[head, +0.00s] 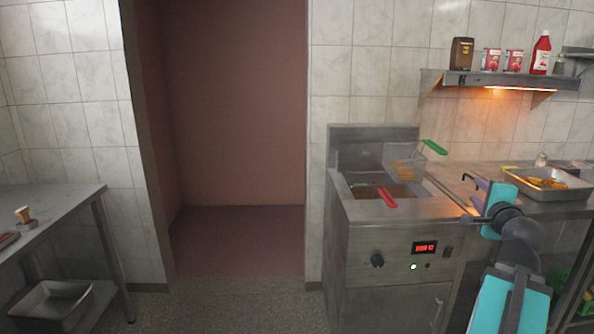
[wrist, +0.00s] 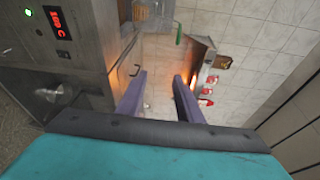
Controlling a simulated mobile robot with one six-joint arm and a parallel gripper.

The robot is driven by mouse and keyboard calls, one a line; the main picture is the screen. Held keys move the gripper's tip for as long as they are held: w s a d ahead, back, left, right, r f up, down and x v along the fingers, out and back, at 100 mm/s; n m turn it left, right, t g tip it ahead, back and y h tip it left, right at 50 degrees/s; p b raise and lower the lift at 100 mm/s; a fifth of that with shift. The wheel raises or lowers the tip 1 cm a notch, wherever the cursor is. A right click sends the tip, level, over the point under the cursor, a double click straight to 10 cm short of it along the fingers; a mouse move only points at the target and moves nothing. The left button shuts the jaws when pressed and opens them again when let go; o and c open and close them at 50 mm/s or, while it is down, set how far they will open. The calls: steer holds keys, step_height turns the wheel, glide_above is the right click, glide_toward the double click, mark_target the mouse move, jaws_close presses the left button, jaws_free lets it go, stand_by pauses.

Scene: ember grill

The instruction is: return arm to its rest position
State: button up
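My arm reaches in from the lower right of the head view, with teal links and dark joints. My gripper (head: 474,188) is in front of the counter, just right of the fryer. In the wrist view its two purple fingers (wrist: 158,78) stand apart with nothing between them, so it is open and empty. The wrist view is turned on its side, with the fryer front at its left and the wall shelf at its right.
The steel fryer (head: 395,240) holds baskets with a red handle (head: 387,197) and a green handle (head: 434,147). A tray (head: 553,193) of fried food sits on the right counter. Bottles and cans stand on the wall shelf (head: 500,79). The doorway and middle floor are clear; a table (head: 60,205) stands left.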

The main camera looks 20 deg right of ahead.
steer(key=w+a+f+n+g+y+p, duration=0.1)
steer(key=w+a+f+n+y, duration=0.15)
steer(key=w+a+f, duration=0.8)
steer(key=w+a+f+n+y+p, duration=0.1)
steer(key=w+a+f+y, duration=0.45)
steer(key=f, duration=0.75)
steer(key=w+a+f+n+g+y+p, duration=0.15)
steer(key=a+f+n+g+y, duration=0.3)
steer(key=a+f, duration=1.9)
steer(key=s+a+f+n+g+p, duration=0.1)
steer(key=s+a+f+n+g, duration=0.6)
steer(key=s+a+f, duration=1)
steer(key=s+a+f+n+g, duration=0.4)
steer(key=s+f, duration=0.4)
steer(key=s, duration=0.4)
steer(key=s+d+n+g+h, duration=0.2)
steer(key=s+d+n+g, duration=0.1)
steer(key=s+n, duration=0.3)
steer(key=shift+s+d+h+p, duration=0.3)
steer(key=shift+s+d+h, duration=0.05)
steer(key=shift+s+d, duration=0.6)
steer(key=shift+r, duration=0.1)
